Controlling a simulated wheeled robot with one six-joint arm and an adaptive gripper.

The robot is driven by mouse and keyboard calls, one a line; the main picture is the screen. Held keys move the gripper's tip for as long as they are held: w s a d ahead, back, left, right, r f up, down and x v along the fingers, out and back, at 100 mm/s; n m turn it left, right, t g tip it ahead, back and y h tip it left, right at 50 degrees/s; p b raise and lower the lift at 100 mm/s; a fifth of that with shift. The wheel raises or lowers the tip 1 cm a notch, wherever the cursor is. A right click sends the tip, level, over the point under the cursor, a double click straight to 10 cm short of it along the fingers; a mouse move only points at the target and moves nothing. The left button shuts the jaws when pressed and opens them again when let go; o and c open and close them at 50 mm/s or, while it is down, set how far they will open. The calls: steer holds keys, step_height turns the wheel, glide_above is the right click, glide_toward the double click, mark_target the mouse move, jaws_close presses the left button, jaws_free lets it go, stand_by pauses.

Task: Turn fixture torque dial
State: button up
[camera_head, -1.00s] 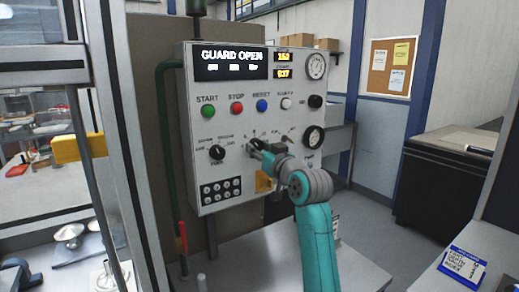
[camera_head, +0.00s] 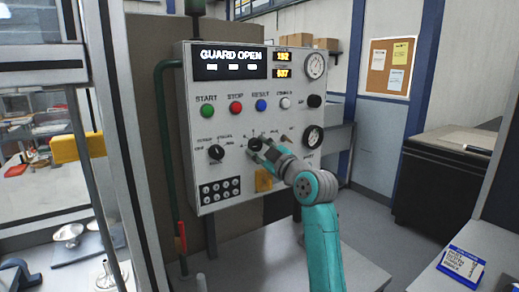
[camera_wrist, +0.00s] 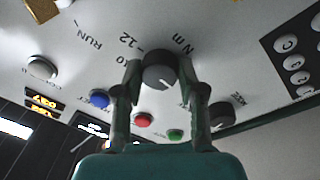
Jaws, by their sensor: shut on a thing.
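The torque dial is a round dark knob with a white pointer line. In the wrist view the dial (camera_wrist: 160,70) sits between my two fingers, beside printed "12" and "Nm" marks. Its pointer line slants toward the lower right of that picture. My gripper (camera_wrist: 160,88) is shut on the dial, one finger on each side. In the head view my gripper (camera_head: 258,146) reaches the middle of the control panel (camera_head: 222,175), and the dial (camera_head: 254,145) is partly hidden by the fingers.
A black mode knob (camera_head: 216,152) is left of the dial. Green (camera_head: 207,111), red (camera_head: 236,107) and blue (camera_head: 261,105) buttons sit above. The display (camera_head: 231,62) reads "GUARD OPEN".

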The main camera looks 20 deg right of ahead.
steer(key=shift+n, duration=0.3)
steer(key=o, duration=1.1)
steer(key=shift+o, duration=0.2)
steer(key=shift+s, duration=0.1)
steer(key=v, duration=1.2)
